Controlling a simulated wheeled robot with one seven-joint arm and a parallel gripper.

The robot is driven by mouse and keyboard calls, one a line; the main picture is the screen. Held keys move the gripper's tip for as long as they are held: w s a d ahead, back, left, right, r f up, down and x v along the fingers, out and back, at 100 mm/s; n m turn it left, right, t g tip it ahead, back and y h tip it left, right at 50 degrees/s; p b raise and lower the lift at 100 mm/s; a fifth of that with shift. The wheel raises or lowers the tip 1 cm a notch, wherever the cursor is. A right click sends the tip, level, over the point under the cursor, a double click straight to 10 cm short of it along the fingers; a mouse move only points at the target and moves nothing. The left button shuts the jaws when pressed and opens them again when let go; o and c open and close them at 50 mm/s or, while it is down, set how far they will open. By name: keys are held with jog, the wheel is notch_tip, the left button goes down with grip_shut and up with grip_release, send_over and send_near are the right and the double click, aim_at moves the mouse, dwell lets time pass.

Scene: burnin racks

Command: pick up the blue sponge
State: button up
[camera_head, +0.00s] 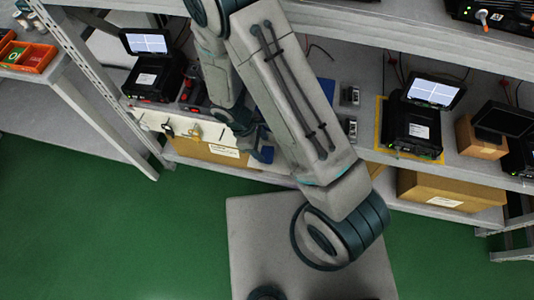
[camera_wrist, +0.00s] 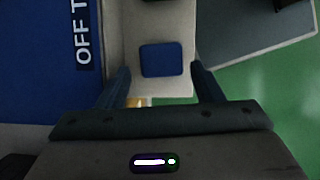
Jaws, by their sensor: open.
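The blue sponge (camera_wrist: 161,59), a flat square with rounded corners, lies on a narrow pale surface in the wrist view. My gripper (camera_wrist: 160,70) is open, with one dark finger on each side of the sponge's near end. The sponge appears between the fingers, and no contact shows; the height gap cannot be told. In the head view my gripper (camera_head: 262,152) is low at the shelf's front edge, partly behind my arm. I cannot make out the sponge there.
A blue panel with white letters (camera_wrist: 40,60) lies left of the sponge. Another dark blue item (camera_wrist: 160,2) is cut off at the top. On the shelf (camera_head: 372,155) stand black devices with lit screens (camera_head: 418,115). Cardboard boxes (camera_head: 450,190) sit below. Green floor (camera_head: 130,230) is open in front.

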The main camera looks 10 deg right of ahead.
aim_at(266, 153)
jog(key=shift+x, duration=1.9)
jog(key=shift+a, duration=0.1)
jog(key=c, duration=0.8)
jog(key=shift+r, duration=0.1)
jog(key=shift+r, duration=0.55)
jog(key=r, duration=0.3)
jog(key=shift+s+r, duration=0.15)
jog(key=shift+s, duration=0.25)
jog(key=s+d+r+p, duration=0.1)
jog(key=s+r+p, duration=0.1)
jog(key=s+p, duration=0.1)
jog(key=s+d+r+p, duration=0.1)
jog(key=s+r+p, duration=0.1)
jog(key=p, duration=0.3)
jog(key=s+d+r+p, duration=0.2)
jog(key=s+p, duration=0.3)
jog(key=shift+d+r, duration=0.1)
jog(key=shift+r, duration=0.15)
